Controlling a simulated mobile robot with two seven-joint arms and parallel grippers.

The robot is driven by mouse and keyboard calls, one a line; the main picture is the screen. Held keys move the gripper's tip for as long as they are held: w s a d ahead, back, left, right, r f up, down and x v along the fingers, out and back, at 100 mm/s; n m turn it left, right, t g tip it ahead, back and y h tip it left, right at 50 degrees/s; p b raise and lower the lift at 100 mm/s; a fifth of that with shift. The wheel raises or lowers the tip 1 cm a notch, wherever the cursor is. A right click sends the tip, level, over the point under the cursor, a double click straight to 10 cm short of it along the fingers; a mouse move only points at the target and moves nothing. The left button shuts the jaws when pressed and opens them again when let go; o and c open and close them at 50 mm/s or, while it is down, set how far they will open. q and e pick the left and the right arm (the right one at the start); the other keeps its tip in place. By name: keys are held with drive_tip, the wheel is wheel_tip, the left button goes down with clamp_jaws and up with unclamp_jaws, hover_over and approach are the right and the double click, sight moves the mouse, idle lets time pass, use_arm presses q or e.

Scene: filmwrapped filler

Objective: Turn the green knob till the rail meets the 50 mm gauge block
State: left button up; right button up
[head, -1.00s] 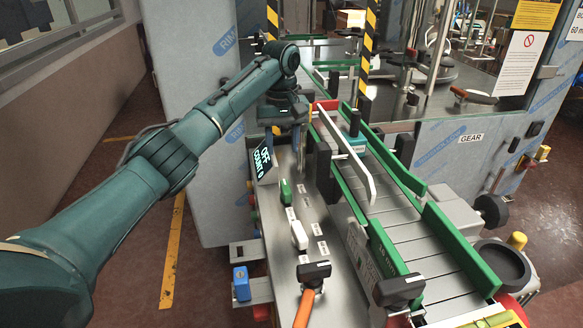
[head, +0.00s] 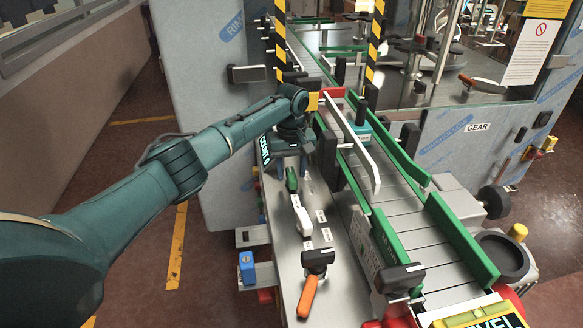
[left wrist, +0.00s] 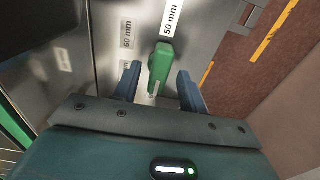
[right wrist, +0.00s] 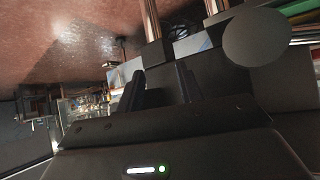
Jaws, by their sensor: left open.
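The green knob (head: 291,180) stands on the steel panel beside the conveyor. In the left wrist view, the green knob (left wrist: 160,68) sits between the two fingers of my left gripper (left wrist: 158,76), which is open with a gap on each side. In the head view my left gripper (head: 291,160) is at the knob's far end. The pale rail (head: 352,143) runs along the conveyor. A teal gauge block (head: 361,131) with a black handle stands just right of it; I cannot tell whether they touch. My right gripper (right wrist: 158,88) is open and empty, away from the panel.
A "50 mm" label (left wrist: 172,18) and a "60 mm" label (left wrist: 127,34) lie near the green knob. Green side rails (head: 458,238) border the conveyor. A display (head: 264,150) stands beside my gripper.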

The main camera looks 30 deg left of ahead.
use_arm(q)
drive_tip(key=shift+c, duration=0.4)
clamp_jaws()
